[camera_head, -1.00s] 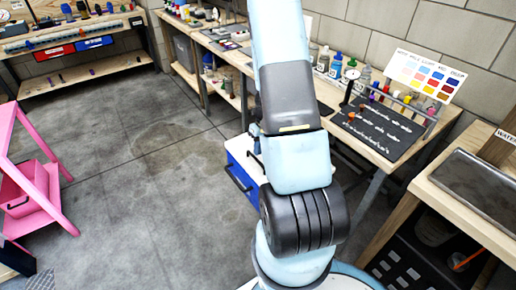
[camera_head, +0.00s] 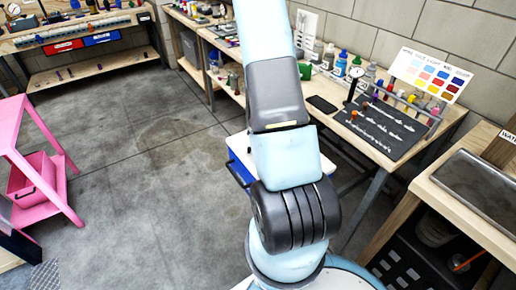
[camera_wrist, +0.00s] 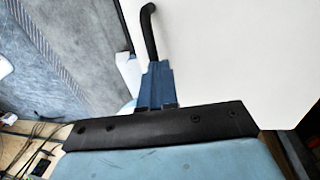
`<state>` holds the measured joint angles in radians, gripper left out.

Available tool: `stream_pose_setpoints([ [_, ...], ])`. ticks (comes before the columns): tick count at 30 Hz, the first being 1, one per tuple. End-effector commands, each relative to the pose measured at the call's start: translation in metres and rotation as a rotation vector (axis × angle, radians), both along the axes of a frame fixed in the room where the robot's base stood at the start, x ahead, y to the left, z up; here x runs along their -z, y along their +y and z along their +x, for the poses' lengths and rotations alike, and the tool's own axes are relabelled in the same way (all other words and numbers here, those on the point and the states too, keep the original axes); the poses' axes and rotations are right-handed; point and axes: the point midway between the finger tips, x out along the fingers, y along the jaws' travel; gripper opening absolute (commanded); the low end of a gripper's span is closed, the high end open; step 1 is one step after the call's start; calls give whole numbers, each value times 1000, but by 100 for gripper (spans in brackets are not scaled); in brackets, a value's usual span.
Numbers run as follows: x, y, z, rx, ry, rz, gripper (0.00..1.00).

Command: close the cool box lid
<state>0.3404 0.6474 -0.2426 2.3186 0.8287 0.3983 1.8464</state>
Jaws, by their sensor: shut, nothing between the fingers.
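The cool box (camera_head: 236,171) is blue with a dark handle and white parts above. It stands on the floor behind my arm in the head view, which hides most of it. In the wrist view a large white panel (camera_wrist: 225,55), likely the cool box lid, fills the upper right, with a curved black handle (camera_wrist: 149,30) at its left edge. My gripper (camera_wrist: 157,70) is shut and empty, its blue fingers close to the handle and panel; I cannot tell whether they touch. The head view does not show how far the lid is open.
A workbench (camera_head: 345,140) with a dark mat (camera_head: 385,125) and bottles runs along the right. Another bench (camera_head: 450,200) with a metal tray (camera_head: 485,185) is at the front right. A pink stand (camera_head: 55,195) is at the left. The grey floor (camera_head: 145,170) between is clear.

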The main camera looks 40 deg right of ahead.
Motion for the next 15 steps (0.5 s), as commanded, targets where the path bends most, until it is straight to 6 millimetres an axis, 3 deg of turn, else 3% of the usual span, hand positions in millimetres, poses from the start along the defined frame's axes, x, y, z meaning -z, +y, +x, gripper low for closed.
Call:
stream_pose_setpoints([
  [15, -98, -20, 4, 1, -17, -6, 0],
])
